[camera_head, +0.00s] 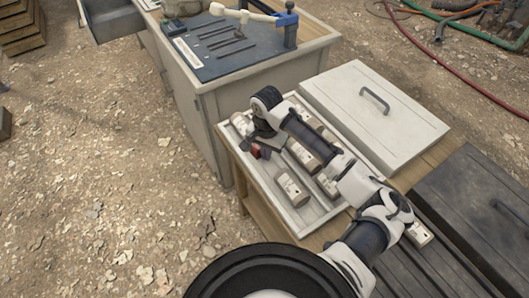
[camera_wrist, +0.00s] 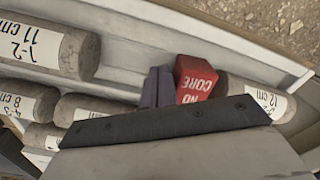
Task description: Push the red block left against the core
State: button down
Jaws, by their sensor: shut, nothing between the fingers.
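The red block (camera_wrist: 196,78), lettered "NO CORE", lies in the outer channel of the white core tray in the wrist view. It also shows in the head view (camera_head: 255,152), near the tray's left edge. A grey core labelled 12 cm (camera_wrist: 262,100) lies just right of the block in the wrist view; I cannot tell whether they touch. My gripper (camera_wrist: 157,87) is shut and empty, its dark fingertips down in the channel close beside the block's left face. Contact there is unclear. In the head view my gripper (camera_head: 266,142) partly hides the block and the cores around it.
The white tray (camera_head: 319,217) holds several other labelled cores, including one marked 11 cm (camera_wrist: 48,48) in the same channel. Thin dividers separate the rows. A white lid with a handle (camera_head: 374,108) lies behind the tray. A cabinet with a dark mat (camera_head: 225,65) stands behind left.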

jog(key=shift+w+a, duration=0.3)
jog(key=shift+w, duration=0.1)
jog(key=shift+s+d+r+p, duration=0.45)
jog(key=shift+s+r+p, duration=0.1)
jog(key=shift+s+p, duration=0.15)
jog(key=shift+s+d+r+p, duration=0.45)
jog(key=shift+s+r+p, duration=0.1)
jog(key=shift+p, duration=0.2)
notch_tip(320, 180, up, 3)
jog(key=p, duration=0.2)
jog(key=shift+p, duration=0.4)
jog(key=shift+r, duration=2.4)
